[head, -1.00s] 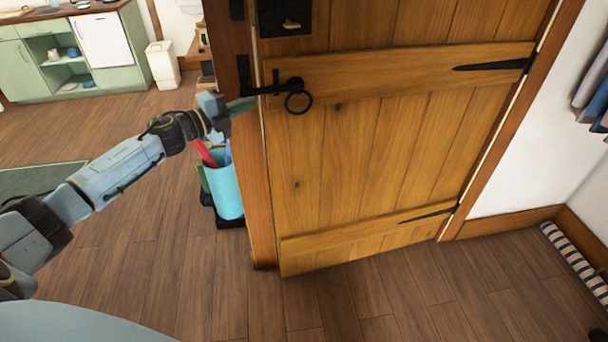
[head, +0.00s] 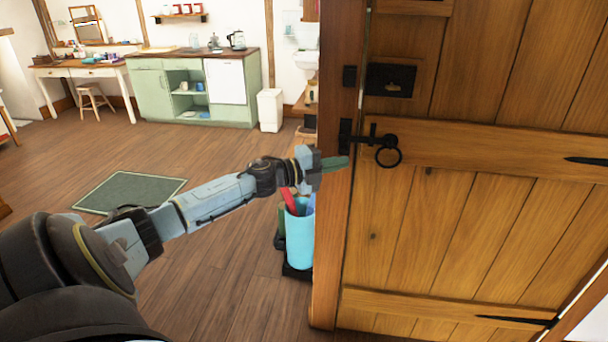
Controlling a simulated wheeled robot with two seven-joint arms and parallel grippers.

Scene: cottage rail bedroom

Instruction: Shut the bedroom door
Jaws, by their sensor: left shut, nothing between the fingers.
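The wooden plank bedroom door (head: 455,220) fills the right of the head view. Its free edge is beside the left door post (head: 333,235), with a thin pale line between them; I cannot tell whether it is fully seated. A black latch with a ring handle (head: 388,151) is on the door near that edge. My left gripper (head: 336,163) is shut and empty. In the picture its tips overlap the post, just left of and slightly below the latch; I cannot tell whether they touch. My right gripper is not in view.
A light blue bin (head: 300,238) holding a red item stands just left of the post, below my left gripper. A green mat (head: 130,191) lies on the floor. Green cabinets (head: 150,98) and a white desk (head: 85,70) line the far wall. The middle floor is clear.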

